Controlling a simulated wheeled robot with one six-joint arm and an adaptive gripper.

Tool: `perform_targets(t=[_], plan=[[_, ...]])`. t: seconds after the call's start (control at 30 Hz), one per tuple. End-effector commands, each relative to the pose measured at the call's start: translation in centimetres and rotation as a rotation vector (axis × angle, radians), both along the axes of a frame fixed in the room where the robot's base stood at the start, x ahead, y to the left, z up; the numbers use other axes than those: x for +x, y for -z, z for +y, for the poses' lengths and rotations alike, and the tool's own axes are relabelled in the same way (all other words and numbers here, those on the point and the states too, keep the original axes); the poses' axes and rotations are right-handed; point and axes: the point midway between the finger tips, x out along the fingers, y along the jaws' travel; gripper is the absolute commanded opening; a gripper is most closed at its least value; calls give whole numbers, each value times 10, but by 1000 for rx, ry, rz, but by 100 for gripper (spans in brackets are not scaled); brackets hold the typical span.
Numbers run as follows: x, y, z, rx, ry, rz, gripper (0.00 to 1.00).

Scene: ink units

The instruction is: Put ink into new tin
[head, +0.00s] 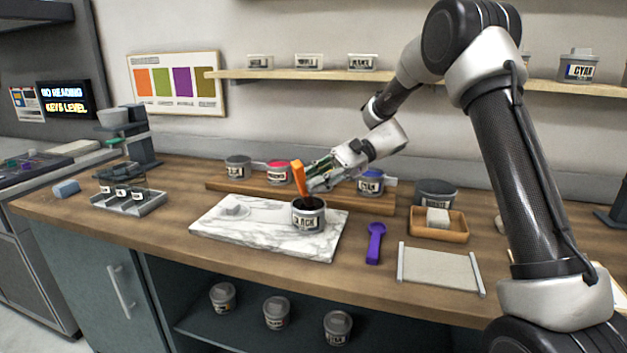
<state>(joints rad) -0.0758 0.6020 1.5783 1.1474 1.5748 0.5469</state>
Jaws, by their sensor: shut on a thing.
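An open tin (308,215) with dark ink inside and a label reading partly "LACK" stands upright on the white marble slab (270,238). My gripper (311,183) is just above and behind this tin, shut on an orange tool (298,175). The tool stands nearly upright, its lower end at the tin's mouth; whether it touches the ink I cannot tell. Behind, on a wooden riser (330,196), stand a grey-topped tin (238,167), a red ink tin (278,173) and a blue ink tin (370,182). Which tin is the new one I cannot tell.
A purple spoon-like tool (375,243) lies right of the slab, beside a pale flat panel (441,270). A wooden tray (437,228) holds a white block. Lidded tins (276,312) sit on the lower shelf.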

Motion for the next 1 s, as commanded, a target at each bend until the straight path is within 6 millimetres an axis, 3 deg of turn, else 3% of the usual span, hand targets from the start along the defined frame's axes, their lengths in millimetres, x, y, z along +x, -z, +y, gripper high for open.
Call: perform_targets(t=[0.47,1.0], plan=[[0,-4,0,1,-1,-2,0],[0,-73,0,1,0,-3,0]])
